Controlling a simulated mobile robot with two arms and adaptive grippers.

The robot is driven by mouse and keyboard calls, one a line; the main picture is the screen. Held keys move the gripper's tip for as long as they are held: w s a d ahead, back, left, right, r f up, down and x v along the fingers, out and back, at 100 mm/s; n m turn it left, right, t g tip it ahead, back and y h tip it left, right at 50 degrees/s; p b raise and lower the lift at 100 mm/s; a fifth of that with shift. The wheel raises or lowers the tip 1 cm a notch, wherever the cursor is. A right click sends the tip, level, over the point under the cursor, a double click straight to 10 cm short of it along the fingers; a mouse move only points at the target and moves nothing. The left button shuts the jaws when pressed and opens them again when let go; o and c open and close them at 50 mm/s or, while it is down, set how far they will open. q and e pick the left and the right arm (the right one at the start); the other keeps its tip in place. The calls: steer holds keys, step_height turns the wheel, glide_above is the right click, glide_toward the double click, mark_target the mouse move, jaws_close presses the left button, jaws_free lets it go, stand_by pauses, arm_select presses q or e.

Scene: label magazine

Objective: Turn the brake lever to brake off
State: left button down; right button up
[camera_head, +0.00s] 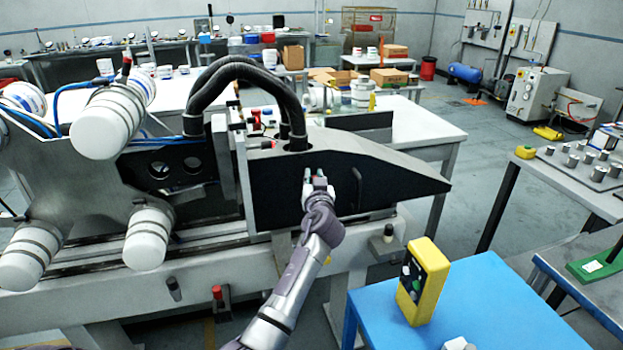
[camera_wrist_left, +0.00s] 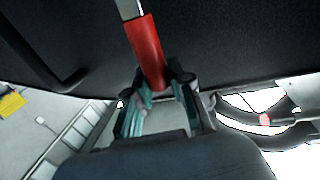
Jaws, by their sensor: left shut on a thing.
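The brake lever (camera_wrist_left: 145,48) shows in the left wrist view as a red grip on a pale metal bar, against a dark panel. The end of the red grip sits between the fingers of my left gripper (camera_wrist_left: 160,88), which is shut on it. In the head view my left gripper (camera_head: 318,182) is in front of the dark side panel of the label magazine (camera_head: 400,185). There the lever is hidden behind the gripper, so I cannot tell its full angle.
A blue table (camera_head: 470,305) with a yellow control box (camera_head: 423,281) stands at the front right, close to my left forearm. Black hoses (camera_head: 235,68) arch above the machine. White rollers (camera_head: 110,120) are at the left. A black handle (camera_head: 356,190) is right of the gripper.

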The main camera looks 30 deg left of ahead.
arm_select(q)
steer(key=w+d+m, duration=0.1)
steer(key=w+d+f+m+b, duration=0.1)
steer(key=m, duration=0.1)
steer(key=w+d+f+m+g, duration=0.1)
steer(key=m, duration=0.1)
steer(key=shift+w+d, duration=0.1)
steer(key=shift+w, duration=0.25)
steer(key=m, duration=0.1)
steer(key=w+d+f+m+b, duration=0.1)
steer(key=shift+w+f+m+g, duration=0.1)
steer(key=shift+f+m+g, duration=0.1)
steer(key=shift+m+g, duration=0.15)
steer(key=shift+w+d+f+m+g+b, duration=0.25)
steer(key=shift+f+m+b, duration=0.15)
steer(key=shift+m, duration=0.2)
steer(key=shift+w+d+f+m+g+b, duration=0.1)
steer(key=shift+w+d+f+m+b, duration=0.2)
steer(key=shift+f+m, duration=0.25)
steer(key=c, duration=1)
jaws_free()
